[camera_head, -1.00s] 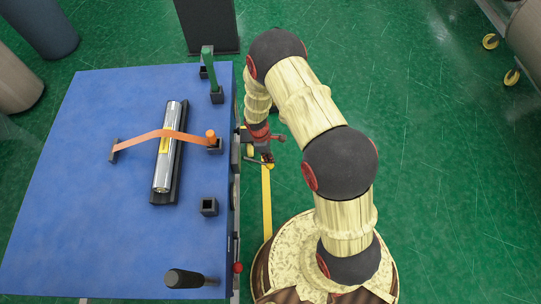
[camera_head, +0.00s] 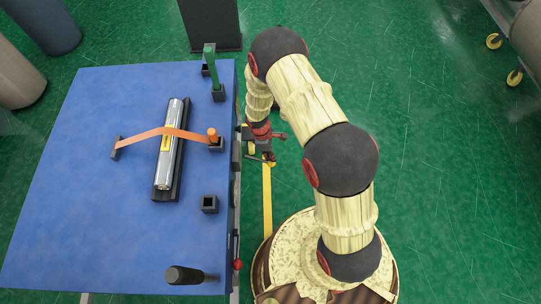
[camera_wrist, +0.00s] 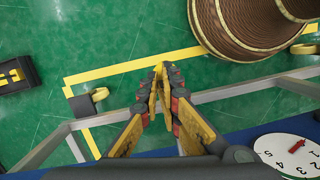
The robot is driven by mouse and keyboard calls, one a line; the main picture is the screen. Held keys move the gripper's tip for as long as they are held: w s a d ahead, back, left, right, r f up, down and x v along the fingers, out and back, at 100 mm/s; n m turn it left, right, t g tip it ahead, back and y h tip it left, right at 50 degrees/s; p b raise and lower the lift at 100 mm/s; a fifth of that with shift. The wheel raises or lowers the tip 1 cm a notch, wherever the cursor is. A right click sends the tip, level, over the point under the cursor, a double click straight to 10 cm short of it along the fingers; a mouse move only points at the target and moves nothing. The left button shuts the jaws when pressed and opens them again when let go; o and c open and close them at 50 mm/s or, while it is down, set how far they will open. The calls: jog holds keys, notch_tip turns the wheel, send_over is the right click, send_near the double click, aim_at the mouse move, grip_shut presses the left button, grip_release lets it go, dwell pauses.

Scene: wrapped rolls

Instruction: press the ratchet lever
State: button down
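A silver roll (camera_head: 167,150) lies in a dark cradle on the blue table, with an orange strap (camera_head: 165,132) over it. The strap runs to a dark block at the table's right edge, topped by an orange knob (camera_head: 213,134). A lever with a red knob (camera_head: 238,265) shows low on the table's right side. I cannot tell which part is the ratchet lever. My gripper (camera_head: 269,161) is beside the table's right edge, apart from the strap and red knob. In the wrist view its fingers (camera_wrist: 163,70) come together at the tips, with nothing visible between them.
A green bar (camera_head: 213,70) stands by dark blocks at the table's far right corner. A black handle (camera_head: 186,277) is at the near edge. The wrist view shows a white dial (camera_wrist: 290,154) and a large brown roll (camera_wrist: 240,25).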

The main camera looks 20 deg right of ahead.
notch_tip(320, 180, up, 4)
jog(key=shift+w+d+f+p, duration=0.1)
jog(key=shift+w+f+p, duration=0.1)
jog(key=shift+p, duration=0.8)
jog(key=d+r+p, duration=0.2)
jog(key=d+r, duration=0.3)
jog(key=r, duration=0.2)
jog(key=shift+s+r, duration=0.35)
jog(key=shift+r, duration=0.05)
jog(key=shift+w, duration=0.1)
notch_tip(320, 180, up, 29)
jog(key=a+m+t, duration=0.1)
jog(key=m+t, duration=0.2)
jog(key=m, duration=0.3)
jog(key=s+a+r+m+t, duration=0.1)
jog(key=s+r+m+t, duration=0.1)
jog(key=s+r, duration=0.7)
jog(key=s+a+r+m+t+y, duration=0.1)
jog(key=s+r+m, duration=0.3)
jog(key=s+r, duration=0.5)
jog(key=shift+s+a+t+y, duration=0.3)
jog(key=shift+s+a+t, duration=0.3)
jog(key=shift+s+a, duration=0.2)
